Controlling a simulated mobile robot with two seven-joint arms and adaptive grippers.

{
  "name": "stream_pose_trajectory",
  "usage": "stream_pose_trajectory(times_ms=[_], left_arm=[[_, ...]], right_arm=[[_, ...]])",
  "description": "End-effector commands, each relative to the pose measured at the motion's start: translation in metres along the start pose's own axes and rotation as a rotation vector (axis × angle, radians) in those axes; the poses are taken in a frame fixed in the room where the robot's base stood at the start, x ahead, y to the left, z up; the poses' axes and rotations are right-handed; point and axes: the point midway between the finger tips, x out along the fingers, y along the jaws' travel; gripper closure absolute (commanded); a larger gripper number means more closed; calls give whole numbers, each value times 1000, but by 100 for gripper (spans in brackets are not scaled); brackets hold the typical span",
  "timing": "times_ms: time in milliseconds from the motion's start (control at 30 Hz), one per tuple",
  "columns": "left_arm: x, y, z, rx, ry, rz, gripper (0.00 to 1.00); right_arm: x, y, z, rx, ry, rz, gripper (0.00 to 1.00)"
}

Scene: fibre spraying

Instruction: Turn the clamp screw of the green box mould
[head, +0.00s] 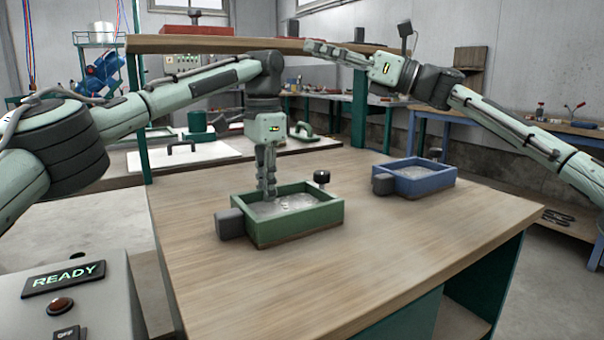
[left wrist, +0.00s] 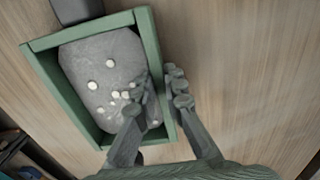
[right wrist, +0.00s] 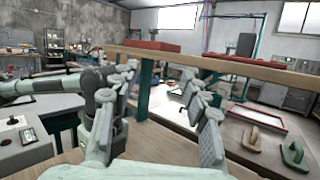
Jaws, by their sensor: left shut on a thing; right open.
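The green box mould (head: 300,222) stands on the wooden table, filled with grey material. A grey block (head: 230,224) is at its left end. A dark round knob (head: 321,177), which looks like the clamp screw, stands at its right end. My left gripper (head: 267,196) points down at the mould's far wall. In the left wrist view my left gripper (left wrist: 160,82) has one finger inside the green mould (left wrist: 150,40) and one outside, shut on the side wall. The knob is not clear there. My right gripper (head: 312,48) is open and raised, apart from the mould; its fingers (right wrist: 158,80) hold nothing.
A blue box mould (head: 425,182) stands behind to the right, with its own block and knob. A wooden beam (head: 230,45) crosses behind the table. A control box with a READY sign (head: 63,277) is front left. The table's front right is clear.

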Motion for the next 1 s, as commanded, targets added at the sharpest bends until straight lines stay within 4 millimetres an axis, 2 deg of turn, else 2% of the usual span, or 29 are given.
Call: stream_pose_trajectory(times_ms=[33,100,200,300,400,533,667,767,1000], left_arm=[[-1,0,0,-2,1,-2,100],[-1,0,0,-2,1,-2,100],[-1,-1,0,-2,1,-2,100],[-1,-1,0,-2,1,-2,100],[-1,-1,0,-2,2,-2,100],[-1,-1,0,-2,2,-2,100],[-1,-1,0,-3,2,-2,100],[-1,-1,0,-3,2,-2,100],[-1,-1,0,-3,2,-2,100]], right_arm=[[-9,-6,-34,-7,53,46,54],[-24,-6,-75,-20,117,126,54],[-49,-1,-125,-30,190,236,54],[-73,8,-162,-29,240,330,54],[-91,16,-187,-25,270,401,54],[-105,22,-201,-20,286,450,54],[-107,25,-204,-19,290,464,54],[-100,28,-207,-20,291,465,54],[-67,45,-217,-19,291,465,54]])
